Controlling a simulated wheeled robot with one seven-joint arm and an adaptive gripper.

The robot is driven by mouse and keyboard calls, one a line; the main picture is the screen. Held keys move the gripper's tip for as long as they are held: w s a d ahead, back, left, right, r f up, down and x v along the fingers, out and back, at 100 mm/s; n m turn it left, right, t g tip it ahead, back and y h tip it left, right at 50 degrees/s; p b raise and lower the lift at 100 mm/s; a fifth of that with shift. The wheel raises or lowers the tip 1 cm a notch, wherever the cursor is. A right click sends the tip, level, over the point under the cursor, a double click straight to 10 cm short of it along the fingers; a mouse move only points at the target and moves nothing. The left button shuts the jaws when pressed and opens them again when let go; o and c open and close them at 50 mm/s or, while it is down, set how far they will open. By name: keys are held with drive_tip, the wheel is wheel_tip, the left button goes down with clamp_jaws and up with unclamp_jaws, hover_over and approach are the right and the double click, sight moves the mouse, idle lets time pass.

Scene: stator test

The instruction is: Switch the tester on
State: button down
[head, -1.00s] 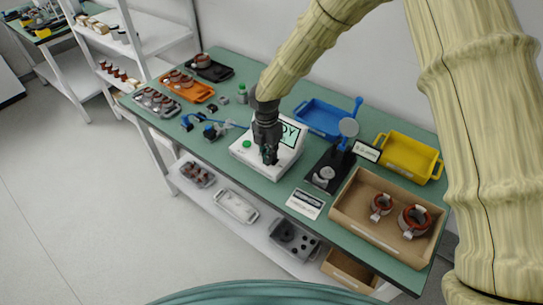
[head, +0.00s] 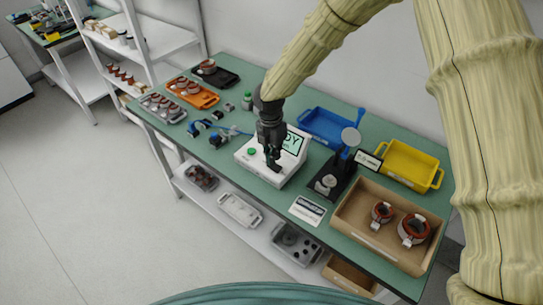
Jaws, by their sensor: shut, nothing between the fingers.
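The tester (head: 251,163) is a white box with a sloped front on the green bench. Its lit screen (head: 293,143) shows letters ending in "DY"; the rest is hidden behind my gripper. A green round button (head: 252,152) sits on the left of its top face. My gripper (head: 274,168) is shut and empty, pointing down over the middle of the tester's front panel. Its fingertips are at or just above the panel; I cannot tell whether they touch. Whatever lies right under the fingertips is hidden.
Right of the tester stand a black press with a blue lever (head: 350,137), a cardboard box (head: 345,222) with wound stators and a yellow tray (head: 437,178). A blue tray (head: 318,123) is behind. Blue clamps (head: 217,138) lie to the left. A white card (head: 308,209) lies in front.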

sight(276, 171)
wheel_tip(276, 171, up, 10)
drive_tip(key=d+b, duration=0.1)
drive_tip(key=b, duration=0.2)
drive_tip(key=shift+s+r, duration=0.15)
drive_tip(key=shift+s, duration=0.2)
idle(0.3)
